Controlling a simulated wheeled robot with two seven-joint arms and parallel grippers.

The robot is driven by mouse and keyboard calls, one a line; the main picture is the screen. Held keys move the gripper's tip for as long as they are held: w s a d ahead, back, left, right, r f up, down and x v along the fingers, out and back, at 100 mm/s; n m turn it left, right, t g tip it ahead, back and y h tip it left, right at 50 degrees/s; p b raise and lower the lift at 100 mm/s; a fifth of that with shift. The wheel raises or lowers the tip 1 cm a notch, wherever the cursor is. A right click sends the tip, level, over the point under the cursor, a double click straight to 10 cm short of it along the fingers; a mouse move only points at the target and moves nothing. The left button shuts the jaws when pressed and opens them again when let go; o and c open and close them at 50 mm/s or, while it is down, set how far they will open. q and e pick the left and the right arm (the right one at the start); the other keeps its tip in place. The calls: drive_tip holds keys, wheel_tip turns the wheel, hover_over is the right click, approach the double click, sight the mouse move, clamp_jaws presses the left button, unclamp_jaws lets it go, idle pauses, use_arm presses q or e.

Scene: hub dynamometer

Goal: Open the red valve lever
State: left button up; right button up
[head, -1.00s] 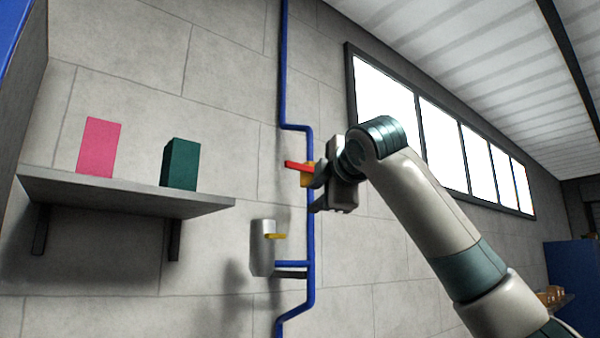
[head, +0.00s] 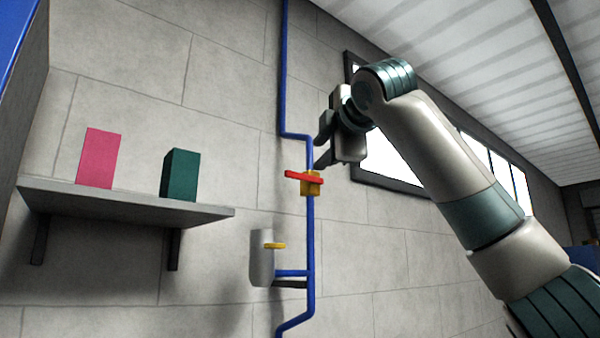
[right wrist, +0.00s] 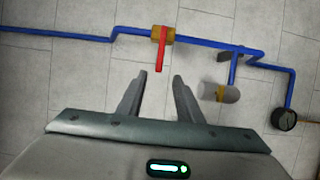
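The red valve lever (head: 304,176) sits on a yellow valve body (head: 311,188) on the blue wall pipe. In the head view it lies across the upright pipe. In the right wrist view the red lever (right wrist: 161,50) points from the valve body (right wrist: 163,34) toward the gap between my fingers. My right gripper (head: 322,147) is above and to the right of the lever in the head view. In the right wrist view my right gripper (right wrist: 159,75) is open and empty, with its fingertips apart from the lever. My left gripper is out of view.
A shelf (head: 120,205) at left holds a pink box (head: 98,158) and a green box (head: 181,174). A dark round fitting (right wrist: 284,119) ends the pipe.

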sight(299, 175)
drive_tip(key=p+x, duration=0.9)
drive_tip(key=x, duration=0.6)
drive_tip(key=shift+w+r, duration=0.15)
drive_tip(key=shift+w, duration=0.05)
drive_tip(key=shift+w+p, duration=0.4)
drive_tip(key=shift+w, duration=0.1)
clamp_jaws()
